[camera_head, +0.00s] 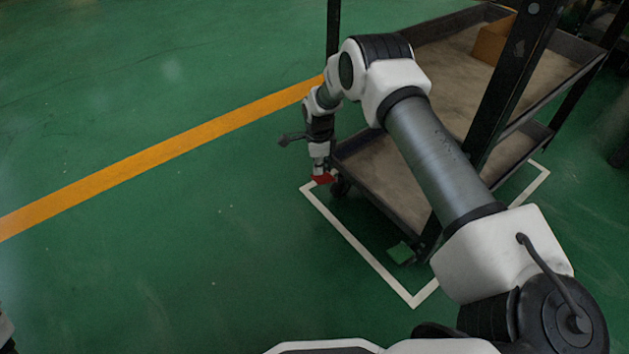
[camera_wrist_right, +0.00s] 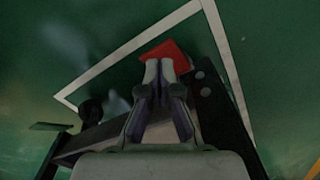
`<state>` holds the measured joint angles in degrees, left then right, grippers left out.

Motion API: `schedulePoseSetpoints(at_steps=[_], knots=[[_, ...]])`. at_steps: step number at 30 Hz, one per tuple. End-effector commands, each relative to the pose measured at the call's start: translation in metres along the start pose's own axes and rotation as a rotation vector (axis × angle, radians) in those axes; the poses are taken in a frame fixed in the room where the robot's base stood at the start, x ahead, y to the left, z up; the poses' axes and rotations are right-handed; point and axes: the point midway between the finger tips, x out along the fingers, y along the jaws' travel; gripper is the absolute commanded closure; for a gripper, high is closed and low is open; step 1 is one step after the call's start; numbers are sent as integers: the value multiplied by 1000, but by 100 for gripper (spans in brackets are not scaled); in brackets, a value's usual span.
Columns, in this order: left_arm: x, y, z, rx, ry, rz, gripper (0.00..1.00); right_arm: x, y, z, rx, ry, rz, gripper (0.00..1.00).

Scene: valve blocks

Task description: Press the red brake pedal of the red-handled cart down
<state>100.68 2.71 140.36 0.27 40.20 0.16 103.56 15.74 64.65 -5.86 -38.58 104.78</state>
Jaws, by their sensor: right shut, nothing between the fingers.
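The red brake pedal (camera_head: 325,179) sits low at the cart's far-left corner, close to the floor. It also shows in the right wrist view (camera_wrist_right: 168,51) just beyond the fingertips. My right gripper (camera_head: 319,172) points down over the pedal with its fingers together and nothing between them. The fingertips (camera_wrist_right: 160,66) overlap the pedal's near edge in the wrist view; whether they touch it or how far it is tilted I cannot tell. The dark cart (camera_head: 455,75) stands on the right, partly hidden by my right arm. Its handle is not in view. My left gripper is not in view.
A green pedal (camera_head: 401,253) is at the cart's near corner. A white line (camera_head: 358,243) on the green floor frames the cart. A yellow stripe (camera_head: 150,157) crosses the floor at left, which is clear. A brown box (camera_head: 492,42) stands on the upper shelf.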

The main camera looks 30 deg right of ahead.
Motion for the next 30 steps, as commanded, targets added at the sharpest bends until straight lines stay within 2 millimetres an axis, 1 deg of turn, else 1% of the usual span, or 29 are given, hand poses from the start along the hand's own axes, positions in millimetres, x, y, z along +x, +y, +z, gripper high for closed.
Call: schedulePoseSetpoints(at_steps=[15,30], knots=[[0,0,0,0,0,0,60,0,0,0,0,0,0,100],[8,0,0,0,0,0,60,15,0,0,0,0,0,100]])
